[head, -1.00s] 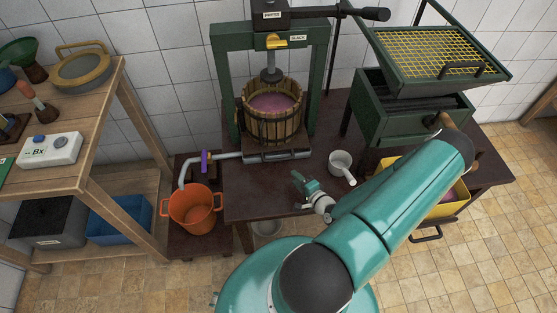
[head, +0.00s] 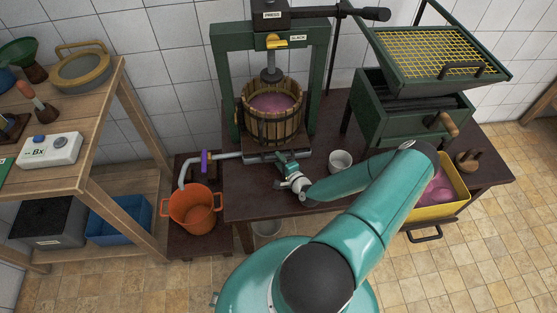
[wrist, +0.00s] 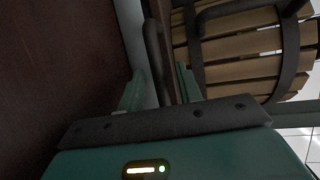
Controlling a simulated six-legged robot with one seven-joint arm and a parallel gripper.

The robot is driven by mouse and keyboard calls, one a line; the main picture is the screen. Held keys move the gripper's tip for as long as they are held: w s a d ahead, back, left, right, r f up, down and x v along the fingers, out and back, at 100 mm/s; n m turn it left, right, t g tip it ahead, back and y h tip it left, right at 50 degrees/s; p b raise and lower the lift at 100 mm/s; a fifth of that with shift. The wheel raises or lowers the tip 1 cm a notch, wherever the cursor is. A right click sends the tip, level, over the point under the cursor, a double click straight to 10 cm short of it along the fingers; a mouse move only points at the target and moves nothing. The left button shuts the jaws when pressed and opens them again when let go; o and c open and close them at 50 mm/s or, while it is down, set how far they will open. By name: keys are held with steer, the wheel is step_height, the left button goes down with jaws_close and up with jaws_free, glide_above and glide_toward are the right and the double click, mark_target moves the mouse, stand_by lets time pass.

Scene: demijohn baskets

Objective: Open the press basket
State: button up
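The press basket (head: 273,127), of upright wooden slats with dark metal hoops, stands in the green press (head: 229,90) and holds pinkish-purple mash (head: 271,103). In the wrist view, its slats and hoops (wrist: 240,48) fill the upper right. My gripper (head: 282,156) is low in front of the basket, at the front edge of the press tray. In the wrist view, the fingers of my gripper (wrist: 161,85) are apart. A dark upright bar (wrist: 154,55) shows between and beyond them; I cannot tell whether they touch it. The basket's latch is not clear in the head view.
A white pot (head: 340,161) stands on the dark table (head: 250,205) right of my gripper. A green crusher (head: 415,121) and a yellow crate (head: 440,211) are farther right. A pipe with a purple valve (head: 204,160) leads to an orange bucket (head: 194,209) at left.

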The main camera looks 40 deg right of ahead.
steer(key=shift+w+d+f, duration=0.1)
steer(key=shift+w, duration=0.4)
jaws_close()
steer(key=shift+s, duration=0.1)
